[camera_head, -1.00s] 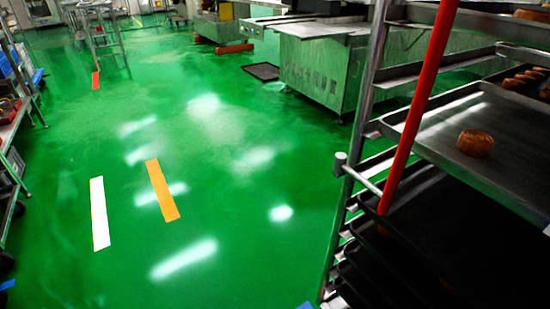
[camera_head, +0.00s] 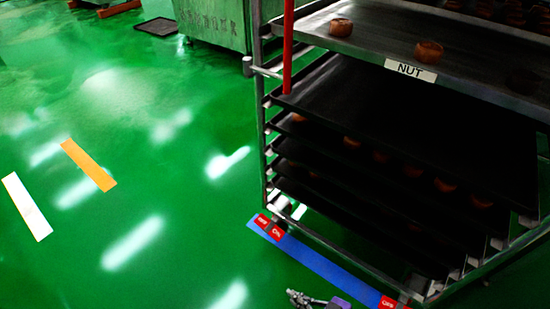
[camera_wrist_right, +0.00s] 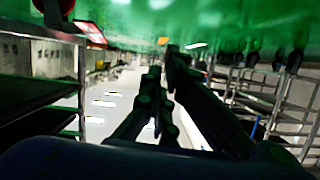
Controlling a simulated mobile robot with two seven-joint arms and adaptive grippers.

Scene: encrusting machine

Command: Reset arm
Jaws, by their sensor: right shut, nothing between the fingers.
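My right gripper (camera_head: 302,298) shows only as a small grey piece at the bottom edge of the head view, beside a purple part, low in front of the rack. In the right wrist view its dark fingers (camera_wrist_right: 162,75) point away from the camera and are shut with nothing between them. That view appears upside down, with the green floor at the top. The gripper is apart from the rack and its trays. My left gripper is in no view.
A metal rack (camera_head: 258,75) with several trays fills the right. Its upper tray (camera_head: 375,40) carries round brown pastries (camera_head: 428,51) and a NUT label (camera_head: 411,71). Blue floor tape (camera_head: 315,262) runs along its base. Open green floor (camera_head: 120,200) lies to the left.

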